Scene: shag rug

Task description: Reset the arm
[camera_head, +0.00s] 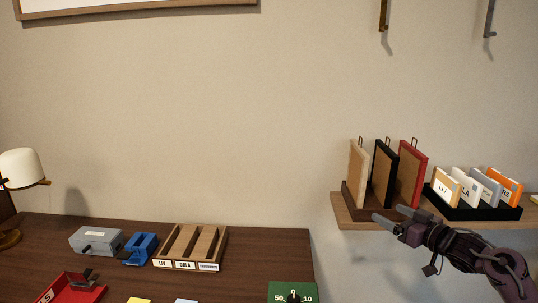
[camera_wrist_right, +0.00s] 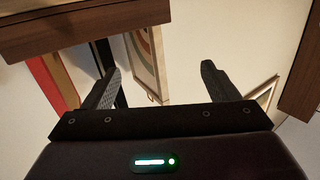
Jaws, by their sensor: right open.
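My right gripper (camera_head: 390,215) is in front of the wall shelf at the right of the head view, its fingers pointing left near the shelf's front edge. In the right wrist view the same gripper (camera_wrist_right: 158,72) has its two dark fingers wide apart, with nothing held between them. A framed picture (camera_wrist_right: 147,60) with coloured arcs shows beyond the fingers, nearer the left one. My right arm (camera_head: 465,247) comes in from the lower right. My left arm and gripper are not in view.
The wall shelf (camera_head: 338,212) bears three upright frames (camera_head: 383,176) and a black holder (camera_head: 480,212) of labelled cards. On the brown desk (camera_head: 120,225) are a lamp (camera_head: 20,168), a grey box (camera_head: 95,240), a blue tool (camera_head: 140,248) and a labelled wooden tray (camera_head: 222,245). The wall's middle is clear.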

